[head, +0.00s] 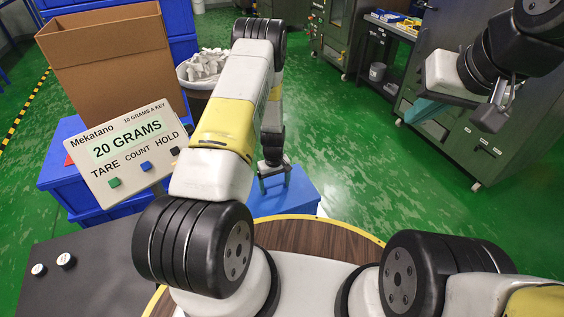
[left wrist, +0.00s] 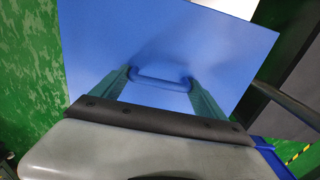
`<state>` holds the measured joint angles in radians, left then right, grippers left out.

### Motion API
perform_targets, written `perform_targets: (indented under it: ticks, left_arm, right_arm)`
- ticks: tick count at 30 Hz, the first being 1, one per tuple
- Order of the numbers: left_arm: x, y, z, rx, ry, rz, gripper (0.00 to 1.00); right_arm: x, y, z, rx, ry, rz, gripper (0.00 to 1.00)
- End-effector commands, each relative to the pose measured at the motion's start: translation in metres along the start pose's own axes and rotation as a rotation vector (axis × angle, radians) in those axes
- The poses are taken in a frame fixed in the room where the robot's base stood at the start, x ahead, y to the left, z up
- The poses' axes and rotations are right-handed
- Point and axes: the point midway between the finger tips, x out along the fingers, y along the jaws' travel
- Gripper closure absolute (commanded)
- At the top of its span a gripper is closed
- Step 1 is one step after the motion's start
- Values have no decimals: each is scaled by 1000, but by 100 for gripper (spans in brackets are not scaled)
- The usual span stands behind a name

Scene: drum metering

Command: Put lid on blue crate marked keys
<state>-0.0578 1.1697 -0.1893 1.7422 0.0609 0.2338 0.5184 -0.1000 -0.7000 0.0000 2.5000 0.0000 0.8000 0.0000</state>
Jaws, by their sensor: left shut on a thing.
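My left gripper (head: 274,184) is shut on the handle of a flat blue lid (head: 298,196), beyond the round wooden table. In the left wrist view its two teal fingers (left wrist: 160,82) meet the ends of the blue handle (left wrist: 160,84), with the lid (left wrist: 210,50) spread out beyond. Whether the lid rests on a crate or hangs above one is hidden. I see no keys marking. My right gripper (head: 425,110) is raised at the upper right, away from the lid; its teal fingers overlap, so its opening is unclear.
A scale display (head: 128,148) reads 20 GRAMS at the left. Behind it are a cardboard box (head: 110,65), blue crates (head: 60,180) and a bin (head: 203,72) filled with white material. Dark cabinets (head: 470,135) stand at the right. Green floor (head: 370,180) is clear between.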

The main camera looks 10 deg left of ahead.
Motion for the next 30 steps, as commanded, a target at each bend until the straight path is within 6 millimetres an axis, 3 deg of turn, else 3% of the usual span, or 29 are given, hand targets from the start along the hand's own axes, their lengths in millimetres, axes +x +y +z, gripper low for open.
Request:
perform_targets:
  ticks: [26,27,29,30]
  left_arm:
    - [3,0,0,0,1,1,76]
    - [3,0,0,0,1,1,11]
    - [3,0,0,0,1,1,0]
    - [3,0,0,0,1,0,0]
  right_arm:
    - [0,0,0,0,0,0,100]
    - [0,0,0,0,0,0,100]
    - [0,0,0,0,0,0,100]
    - [0,0,0,0,0,0,100]
